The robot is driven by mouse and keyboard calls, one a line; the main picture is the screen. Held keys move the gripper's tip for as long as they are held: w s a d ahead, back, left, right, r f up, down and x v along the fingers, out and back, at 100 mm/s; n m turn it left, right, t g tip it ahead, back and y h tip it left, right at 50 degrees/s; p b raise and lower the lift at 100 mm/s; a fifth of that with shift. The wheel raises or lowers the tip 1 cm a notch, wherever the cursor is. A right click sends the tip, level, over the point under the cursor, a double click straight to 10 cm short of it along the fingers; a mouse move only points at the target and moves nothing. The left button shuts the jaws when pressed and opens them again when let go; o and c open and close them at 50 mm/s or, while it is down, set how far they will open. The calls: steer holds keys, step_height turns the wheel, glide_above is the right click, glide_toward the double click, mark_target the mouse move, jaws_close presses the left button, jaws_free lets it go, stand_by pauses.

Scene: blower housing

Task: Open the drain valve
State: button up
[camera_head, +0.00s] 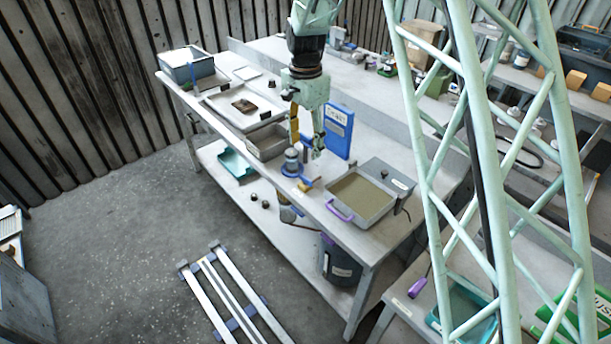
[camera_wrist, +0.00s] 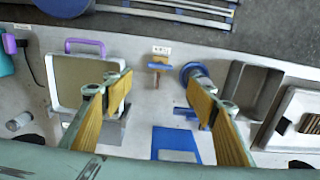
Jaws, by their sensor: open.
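The same brass piece (camera_head: 306,185) shows in the head view, right of a grey cylinder with a blue base (camera_head: 291,163). My gripper (camera_head: 306,148) is above the bench with its fingers pointing down. In the wrist view my gripper (camera_wrist: 162,88) has its yellow fingers wide apart with nothing between them. The handle appears beyond the fingertips, roughly midway between them, and untouched.
A tray with a purple handle (camera_head: 364,222) stands right of the brass piece. A grey open bin (camera_head: 268,152) is to the left, and a blue panel (camera_head: 339,130) stands behind. A dark bucket (camera_head: 340,268) is on the lower shelf. My lattice column crosses the right side.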

mark_target(305, 177)
steer(key=shift+f, duration=0.1)
steer(key=shift+f, duration=6.8)
steer(key=shift+c, duration=0.4)
steer(key=c, duration=0.8)
